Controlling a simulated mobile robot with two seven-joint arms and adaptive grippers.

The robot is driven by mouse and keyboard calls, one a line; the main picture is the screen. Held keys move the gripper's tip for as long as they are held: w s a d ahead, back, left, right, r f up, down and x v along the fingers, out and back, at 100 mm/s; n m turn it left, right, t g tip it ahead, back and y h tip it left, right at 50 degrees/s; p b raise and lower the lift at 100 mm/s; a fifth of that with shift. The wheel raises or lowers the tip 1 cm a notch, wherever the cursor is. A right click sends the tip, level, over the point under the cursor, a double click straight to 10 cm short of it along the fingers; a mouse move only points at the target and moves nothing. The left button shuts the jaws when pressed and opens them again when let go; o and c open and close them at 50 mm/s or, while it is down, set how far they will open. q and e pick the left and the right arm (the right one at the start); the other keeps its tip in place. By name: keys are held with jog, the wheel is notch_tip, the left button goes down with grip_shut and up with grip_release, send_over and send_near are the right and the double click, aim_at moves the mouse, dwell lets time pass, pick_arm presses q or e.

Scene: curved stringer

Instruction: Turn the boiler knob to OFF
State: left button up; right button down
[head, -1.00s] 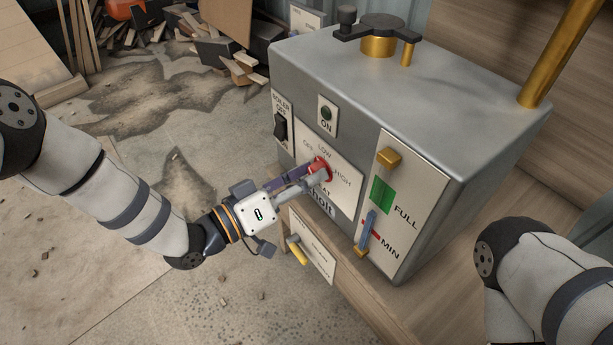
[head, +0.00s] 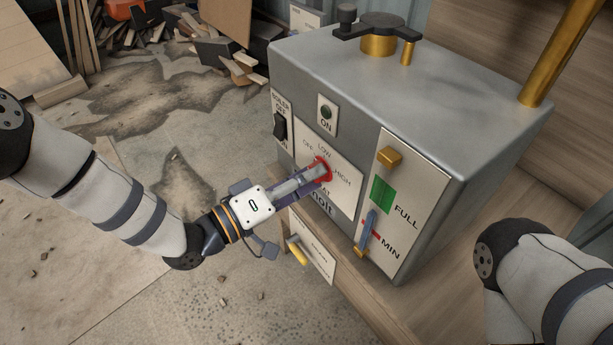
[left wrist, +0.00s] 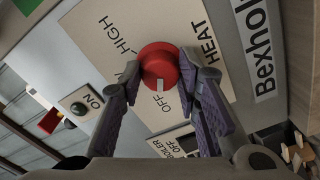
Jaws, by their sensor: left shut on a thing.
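The red boiler knob (head: 325,166) sits on the white LOW/HIGH/OFF dial plate (head: 345,200) on the front of the grey boiler box (head: 430,80). My left gripper (head: 316,176) is shut on the knob, with one finger on each side. In the left wrist view the round knob (left wrist: 158,62) shows between the purple-padded fingers. Its pale pointer mark faces the OFF lettering (left wrist: 167,102). A finger covers most of the LOW lettering. My right arm shows at the lower right, but its gripper is out of view.
A black boiler switch (head: 280,127) and a green ON lamp (head: 326,113) are near the dial. A yellow handle (head: 297,252) is below. The floor at left is mostly open.

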pick_arm(q)
jog(key=o, duration=1.2)
jog(key=shift+c, duration=0.2)
jog(key=shift+a, duration=0.1)
jog(key=v, duration=1.2)
